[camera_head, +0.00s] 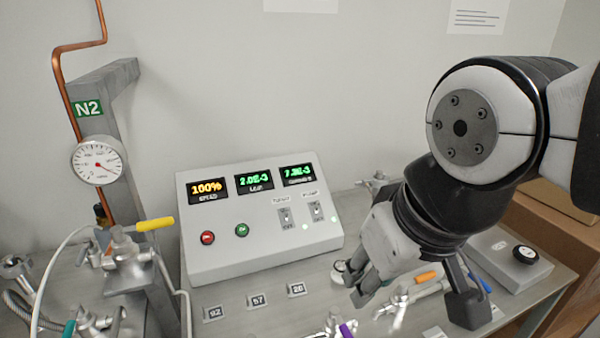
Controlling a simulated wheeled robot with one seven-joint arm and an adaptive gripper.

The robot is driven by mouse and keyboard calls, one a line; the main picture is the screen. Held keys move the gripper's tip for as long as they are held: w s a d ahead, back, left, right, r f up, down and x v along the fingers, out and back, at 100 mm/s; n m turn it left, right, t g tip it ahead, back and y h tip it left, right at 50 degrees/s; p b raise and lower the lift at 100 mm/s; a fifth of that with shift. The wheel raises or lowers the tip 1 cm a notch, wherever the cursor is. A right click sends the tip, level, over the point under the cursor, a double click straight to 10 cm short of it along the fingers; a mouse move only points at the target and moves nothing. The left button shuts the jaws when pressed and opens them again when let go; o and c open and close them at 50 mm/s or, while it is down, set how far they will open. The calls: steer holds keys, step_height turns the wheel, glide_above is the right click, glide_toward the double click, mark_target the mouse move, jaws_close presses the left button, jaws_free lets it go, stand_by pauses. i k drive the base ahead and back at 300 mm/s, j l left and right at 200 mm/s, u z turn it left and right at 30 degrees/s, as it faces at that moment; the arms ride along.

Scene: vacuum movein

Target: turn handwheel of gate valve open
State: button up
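My gripper (414,298) reaches down over the right part of the bench, its two fingers spread wide. I see nothing held between them. Below and between the fingers are metal valve fittings (398,312) with an orange lever (425,277) and a blue lever (480,283). A small pale round part (342,268) shows just left of the left finger and is partly hidden by it. I cannot tell whether it is the gate valve's handwheel. No other clear handwheel shows around the gripper; the gripper and arm hide part of this area.
A control box (262,248) with displays, buttons and switches stands at the back. On the left are a gauge (99,162), a grey post (95,110) and a yellow-handled valve (155,224). A grey box (497,262) with a black knob (525,254) sits at right. A purple handle (346,330) shows in front.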

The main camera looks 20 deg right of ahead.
mark_target(525, 254)
steer(key=j+z, duration=0.1)
steer(key=z, duration=0.3)
steer(key=k+z, duration=0.1)
steer(key=z, duration=0.25)
steer(key=j+z, duration=0.1)
steer(key=z, duration=0.3)
steer(key=k+z, duration=0.15)
steer(key=z, duration=0.2)
steer(key=l+u, duration=0.3)
steer(key=l, duration=0.3)
